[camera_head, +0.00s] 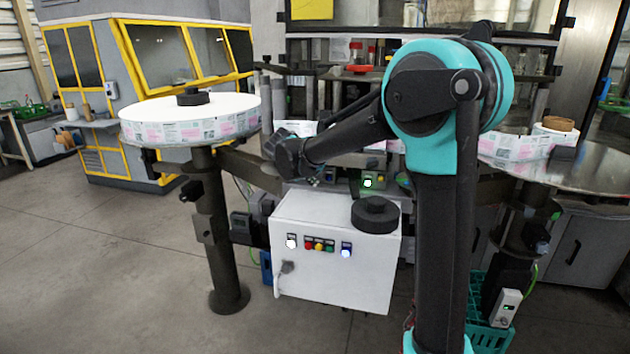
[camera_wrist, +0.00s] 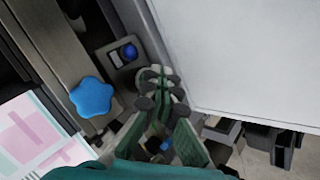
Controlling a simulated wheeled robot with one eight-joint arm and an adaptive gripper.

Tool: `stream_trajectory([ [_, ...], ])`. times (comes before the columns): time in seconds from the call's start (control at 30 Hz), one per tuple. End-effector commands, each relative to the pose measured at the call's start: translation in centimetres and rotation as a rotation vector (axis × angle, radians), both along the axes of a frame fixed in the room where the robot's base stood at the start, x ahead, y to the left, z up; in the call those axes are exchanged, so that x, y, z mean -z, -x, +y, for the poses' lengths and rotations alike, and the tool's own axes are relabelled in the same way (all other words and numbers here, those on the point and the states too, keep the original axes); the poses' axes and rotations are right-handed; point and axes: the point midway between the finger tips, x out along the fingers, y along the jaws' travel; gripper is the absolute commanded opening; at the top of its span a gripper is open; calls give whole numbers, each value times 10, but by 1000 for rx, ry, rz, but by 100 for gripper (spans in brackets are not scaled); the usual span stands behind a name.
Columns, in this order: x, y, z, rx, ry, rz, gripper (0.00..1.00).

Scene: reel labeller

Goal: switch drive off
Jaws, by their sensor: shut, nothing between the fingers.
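A white control box (camera_head: 335,250) stands low in front of the machine in the head view. I cannot tell which control is the drive switch.
A blue star knob (camera_wrist: 91,97) is left of my gripper. A white panel (camera_wrist: 240,55) fills the right side of the wrist view. In the head view, a label reel (camera_head: 190,121) lies at left and a round metal table (camera_head: 590,165) stands at right. Floor at left is clear.

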Motion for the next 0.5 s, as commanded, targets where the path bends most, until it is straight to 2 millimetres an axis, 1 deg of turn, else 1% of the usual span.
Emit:
stream_trajectory([
  [0.33,0,1,0,-1,0,0,0],
  [0.5,0,7,3,-3,1,-1,0],
])
